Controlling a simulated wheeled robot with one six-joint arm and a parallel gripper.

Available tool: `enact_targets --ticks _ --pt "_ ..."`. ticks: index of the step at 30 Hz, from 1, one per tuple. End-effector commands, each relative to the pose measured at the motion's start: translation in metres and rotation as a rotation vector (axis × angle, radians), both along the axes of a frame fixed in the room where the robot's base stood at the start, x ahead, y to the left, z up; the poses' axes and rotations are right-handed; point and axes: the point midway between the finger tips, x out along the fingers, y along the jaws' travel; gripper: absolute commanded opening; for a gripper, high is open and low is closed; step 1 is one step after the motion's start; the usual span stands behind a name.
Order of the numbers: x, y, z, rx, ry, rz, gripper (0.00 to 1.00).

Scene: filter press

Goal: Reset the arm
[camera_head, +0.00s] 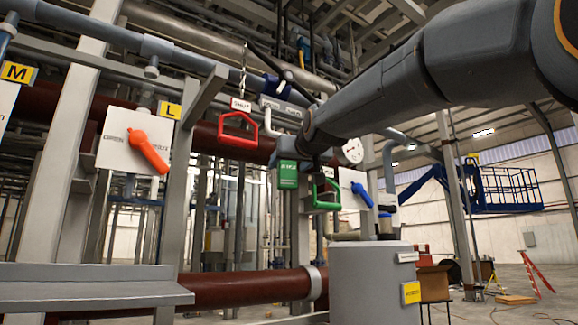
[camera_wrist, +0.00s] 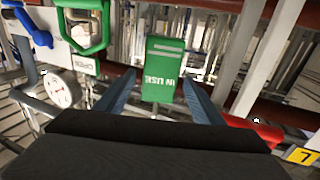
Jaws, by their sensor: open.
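My arm reaches in from the upper right in the head view, and its end is near the green tag (camera_head: 288,174). In the wrist view my gripper (camera_wrist: 158,80) is open, its two dark fingers spread apart. Nothing is seen gripped. In the head view the fingers are hard to make out against the pipes.
A red handle (camera_head: 238,133) hangs left of my arm's end; a green handle (camera_head: 326,194) is just below it. An orange lever (camera_head: 149,151) and a blue lever (camera_head: 362,194) sit on white plates. A grey cylinder (camera_head: 372,285) stands below. Pipes and posts crowd the area.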

Motion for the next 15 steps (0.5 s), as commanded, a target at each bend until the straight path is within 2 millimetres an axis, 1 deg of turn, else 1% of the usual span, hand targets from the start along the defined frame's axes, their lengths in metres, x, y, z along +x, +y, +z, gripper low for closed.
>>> enact_targets --ticks 5,12,15 --pt "-0.022 -0.007 -0.001 0.000 -0.004 0.000 0.62" --pt "-0.057 -0.017 -0.001 0.001 -0.003 0.000 0.62" --pt "-0.066 -0.020 -0.001 0.000 -0.001 0.001 0.62"
